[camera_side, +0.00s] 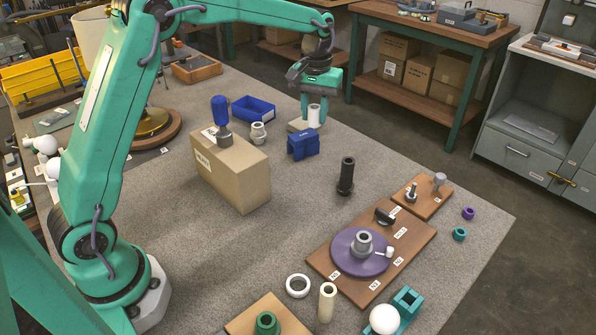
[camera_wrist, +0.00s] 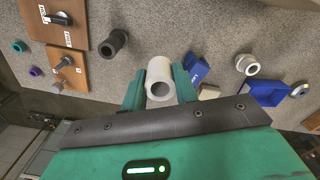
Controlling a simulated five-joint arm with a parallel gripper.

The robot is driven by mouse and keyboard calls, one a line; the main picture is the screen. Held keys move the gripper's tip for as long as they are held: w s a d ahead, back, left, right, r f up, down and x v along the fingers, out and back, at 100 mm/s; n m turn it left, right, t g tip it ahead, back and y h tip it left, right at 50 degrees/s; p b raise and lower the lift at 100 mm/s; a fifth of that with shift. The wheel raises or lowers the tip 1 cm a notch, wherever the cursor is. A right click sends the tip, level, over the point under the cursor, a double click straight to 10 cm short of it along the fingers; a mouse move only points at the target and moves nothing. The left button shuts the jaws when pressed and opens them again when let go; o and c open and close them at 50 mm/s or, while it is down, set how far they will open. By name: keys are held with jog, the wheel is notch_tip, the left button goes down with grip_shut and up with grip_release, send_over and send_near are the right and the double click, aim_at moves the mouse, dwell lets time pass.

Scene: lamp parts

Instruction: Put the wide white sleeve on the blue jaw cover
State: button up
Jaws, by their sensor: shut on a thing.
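A white sleeve (camera_wrist: 160,78), a short thick tube with an open bore, sits between the two green fingers of my gripper (camera_wrist: 158,84). In the side view my gripper (camera_side: 314,106) is shut on this sleeve (camera_side: 314,118), which is upright below the fingers. The blue jaw cover (camera_side: 303,145) is a notched blue block on the grey mat, just in front of and slightly left of the sleeve in the side view. In the wrist view a blue labelled block (camera_wrist: 197,68) shows right of the sleeve, partly hidden by the right finger. The sleeve's far end is partly out of sight.
A blue tray (camera_side: 254,109) and a pale flanged fitting (camera_side: 258,133) stand left of the gripper. A cardboard box (camera_side: 233,172) is nearer the arm. A black post (camera_side: 346,176) stands to the right. Mat between post and jaw cover is clear.

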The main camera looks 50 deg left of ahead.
send_over(295, 139)
notch_tip(295, 139, down, 7)
jog(key=shift+w+r, duration=0.15)
jog(key=shift+f, duration=2)
jog(key=shift+f, duration=0.1)
jog(key=o, duration=1)
jog(key=shift+c, duration=0.2)
notch_tip(295, 139, up, 12)
